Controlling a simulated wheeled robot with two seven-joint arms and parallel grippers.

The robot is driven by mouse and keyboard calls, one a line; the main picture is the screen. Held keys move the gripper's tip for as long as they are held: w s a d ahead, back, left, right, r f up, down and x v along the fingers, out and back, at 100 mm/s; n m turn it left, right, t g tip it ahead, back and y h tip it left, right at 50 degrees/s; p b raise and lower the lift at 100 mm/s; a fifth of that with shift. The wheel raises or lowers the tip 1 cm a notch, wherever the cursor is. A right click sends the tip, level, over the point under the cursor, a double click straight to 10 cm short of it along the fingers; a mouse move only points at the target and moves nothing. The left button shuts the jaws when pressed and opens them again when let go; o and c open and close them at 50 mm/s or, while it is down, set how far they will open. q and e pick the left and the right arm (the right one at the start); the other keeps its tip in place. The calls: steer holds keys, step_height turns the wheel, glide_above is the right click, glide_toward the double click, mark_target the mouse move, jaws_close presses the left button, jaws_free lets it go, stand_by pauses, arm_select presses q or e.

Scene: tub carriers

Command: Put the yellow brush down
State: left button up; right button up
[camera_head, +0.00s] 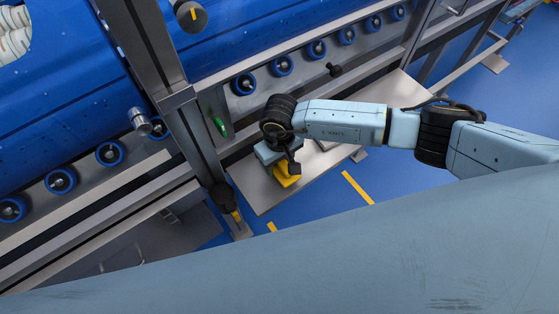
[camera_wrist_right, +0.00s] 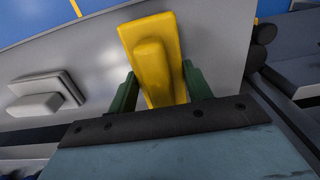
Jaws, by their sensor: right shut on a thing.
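The yellow brush (camera_wrist_right: 152,45) is a block with a raised bar along it. In the right wrist view my right gripper (camera_wrist_right: 158,92) is shut on it, one green finger on each side. In the head view the brush (camera_head: 285,175) shows partly under my right gripper (camera_head: 287,166), over the grey metal shelf (camera_head: 258,191). I cannot tell whether the brush touches the shelf. My left gripper is not in view.
A grey block (camera_wrist_right: 47,96) with a raised bar lies on the shelf in the right wrist view. A metal post (camera_head: 190,130) stands left of my right gripper. A row of blue rollers (camera_head: 282,66) runs behind.

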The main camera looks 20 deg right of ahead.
steer(key=o, duration=0.9)
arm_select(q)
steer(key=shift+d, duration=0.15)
arm_select(e)
step_height(320, 180, up, 11)
steer(key=shift+f+p, duration=0.1)
steer(key=shift+p, duration=0.35)
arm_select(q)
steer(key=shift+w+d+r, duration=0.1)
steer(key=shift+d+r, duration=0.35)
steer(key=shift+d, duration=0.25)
arm_select(e)
steer(key=shift+r, duration=0.6)
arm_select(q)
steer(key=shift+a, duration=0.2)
